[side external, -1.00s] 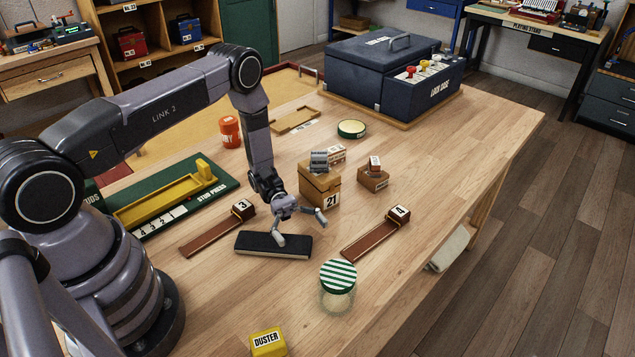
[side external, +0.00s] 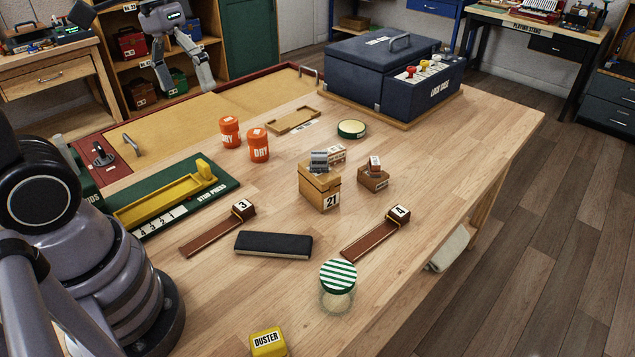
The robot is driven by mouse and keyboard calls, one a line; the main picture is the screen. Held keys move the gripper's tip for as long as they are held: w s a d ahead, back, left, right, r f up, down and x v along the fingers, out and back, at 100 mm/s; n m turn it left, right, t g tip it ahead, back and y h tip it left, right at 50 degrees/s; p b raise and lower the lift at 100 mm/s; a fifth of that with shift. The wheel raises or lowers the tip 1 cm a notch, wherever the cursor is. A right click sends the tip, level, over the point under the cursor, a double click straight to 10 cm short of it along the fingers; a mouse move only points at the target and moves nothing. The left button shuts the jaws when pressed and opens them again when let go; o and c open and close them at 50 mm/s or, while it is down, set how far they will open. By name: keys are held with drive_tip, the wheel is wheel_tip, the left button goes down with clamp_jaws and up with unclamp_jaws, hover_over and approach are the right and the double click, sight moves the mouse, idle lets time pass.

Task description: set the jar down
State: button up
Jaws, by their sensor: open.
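A clear glass jar (side external: 338,297) with a green-and-white striped lid (side external: 338,275) stands upright on the wooden table near its front right edge. Two orange containers marked DRY, one (side external: 230,132) at the left and one (side external: 258,146) just right of it, stand upright on the table. My gripper (side external: 184,88) is raised at the upper left, with its fingers spread and nothing between them. It is far from the glass jar and above and left of the orange containers.
A black felt block (side external: 273,244) lies between two brown strips with blocks 3 (side external: 243,209) and 4 (side external: 398,214). Wooden box 21 (side external: 318,190), a green stub press (side external: 225,185), a dark blue case (side external: 365,75) and a yellow duster block (side external: 268,341) also stand around. The table's right side is clear.

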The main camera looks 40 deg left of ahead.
drive_tip(key=s+a+r+m+t+y, duration=0.2)
drive_tip(key=s+a+r+t, duration=0.1)
drive_tip(key=s+t, duration=0.2)
drive_tip(key=shift+s, duration=0.55)
